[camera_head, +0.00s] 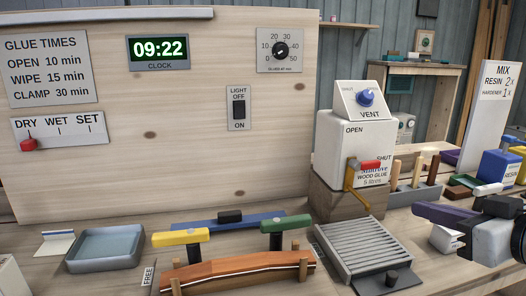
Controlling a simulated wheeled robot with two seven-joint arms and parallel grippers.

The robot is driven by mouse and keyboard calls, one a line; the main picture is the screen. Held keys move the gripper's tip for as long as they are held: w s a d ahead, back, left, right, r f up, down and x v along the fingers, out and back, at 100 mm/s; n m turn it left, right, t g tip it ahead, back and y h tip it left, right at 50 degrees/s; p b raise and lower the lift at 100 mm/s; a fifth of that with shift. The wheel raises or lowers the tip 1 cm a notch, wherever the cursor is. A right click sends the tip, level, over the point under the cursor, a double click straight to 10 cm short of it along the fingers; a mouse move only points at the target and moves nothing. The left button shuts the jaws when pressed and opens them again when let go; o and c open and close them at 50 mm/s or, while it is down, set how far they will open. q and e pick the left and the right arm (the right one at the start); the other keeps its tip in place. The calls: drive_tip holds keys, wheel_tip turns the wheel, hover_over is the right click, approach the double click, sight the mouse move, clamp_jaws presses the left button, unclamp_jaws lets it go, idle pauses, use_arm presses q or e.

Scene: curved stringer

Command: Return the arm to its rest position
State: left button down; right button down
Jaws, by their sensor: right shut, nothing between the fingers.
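My right gripper (424,211) comes in from the right edge, its dark purple-grey fingers pointing left over the right side of the bench. It is shut and holds nothing. It is apart from the grey slatted rack (362,247) to its left. A small white piece (447,239) shows just below the fingers; I cannot tell what it is. My left gripper is not in view.
The curved wooden stringer (235,271) lies at the front between pegs, with yellow (180,237) and green (285,223) clamps behind it. A blue tray (105,247) stands left. The glue container (352,150) and blue resin container (497,169) stand behind my gripper.

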drive_tip(key=s+a+f+g+h, duration=0.1)
drive_tip(key=s+a+f+g, duration=0.2)
drive_tip(key=f, duration=0.7)
drive_tip(key=s+a+f, duration=0.3)
drive_tip(key=a+f, duration=0.2)
drive_tip(key=f, duration=0.5)
drive_tip(key=s+a+f+m+g+h, duration=0.15)
drive_tip(key=s+f+g, duration=0.55)
drive_tip(key=s+f, duration=1.1)
drive_tip(key=w+a+f+t+y, duration=0.2)
drive_tip(key=w+a+f+t, duration=0.1)
drive_tip(key=f, duration=0.6)
drive_tip(key=a+t, duration=0.1)
drive_tip(key=a, duration=0.1)
drive_tip(key=shift+a+t, duration=0.3)
drive_tip(key=shift+t, duration=0.1)
drive_tip(key=shift+w+n, duration=0.1)
drive_tip(key=shift+n, duration=0.25)
